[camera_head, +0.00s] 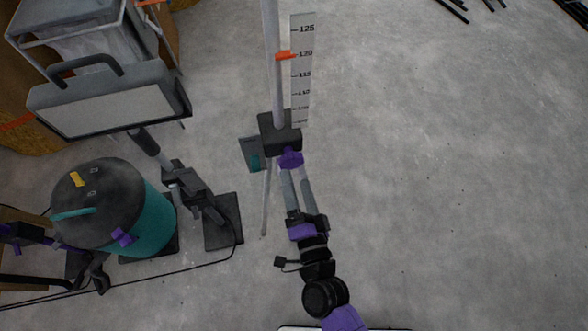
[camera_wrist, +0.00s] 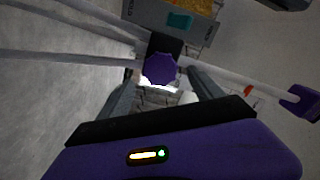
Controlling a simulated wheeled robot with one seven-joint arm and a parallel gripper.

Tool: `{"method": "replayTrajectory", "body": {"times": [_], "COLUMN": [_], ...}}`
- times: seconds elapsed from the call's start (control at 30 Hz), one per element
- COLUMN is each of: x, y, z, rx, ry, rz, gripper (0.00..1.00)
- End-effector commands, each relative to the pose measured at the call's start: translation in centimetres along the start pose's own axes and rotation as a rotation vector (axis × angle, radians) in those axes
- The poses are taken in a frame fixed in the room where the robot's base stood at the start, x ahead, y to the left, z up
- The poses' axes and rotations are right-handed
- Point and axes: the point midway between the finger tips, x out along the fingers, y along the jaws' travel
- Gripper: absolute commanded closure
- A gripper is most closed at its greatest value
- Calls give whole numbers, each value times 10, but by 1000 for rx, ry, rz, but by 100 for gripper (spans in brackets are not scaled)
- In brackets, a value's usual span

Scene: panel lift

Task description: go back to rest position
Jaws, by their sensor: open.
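My gripper (camera_head: 296,182) is open, its two fingers pointing up the picture at the stand in the head view. A purple knob (camera_head: 291,159) on the stand's black block (camera_head: 280,133) sits just beyond the fingertips. In the wrist view the purple knob (camera_wrist: 160,68) shows between the two finger ends of my gripper (camera_wrist: 163,80). I cannot tell whether the fingers touch it. Nothing is held. The pole (camera_head: 272,70) rises through the block beside a white numbered scale (camera_head: 302,75), with an orange marker (camera_head: 285,55) near 120.
A teal drum-shaped vacuum (camera_head: 150,225) with a dark lid stands at left. A work lamp (camera_head: 115,105) is behind it, and a black base plate (camera_head: 223,222) lies nearer my arm. A cable (camera_head: 170,268) runs along the floor. The concrete floor (camera_head: 450,180) at right is clear.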

Motion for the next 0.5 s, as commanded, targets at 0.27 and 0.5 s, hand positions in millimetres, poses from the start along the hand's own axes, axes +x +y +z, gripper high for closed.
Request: {"method": "replayTrajectory", "body": {"times": [0.27,0.5], "x": [-10,-10], "y": [0,0], "z": [0,0], "rx": [0,0], "ry": [1,0], "rz": [0,0], "gripper": [25,25]}}
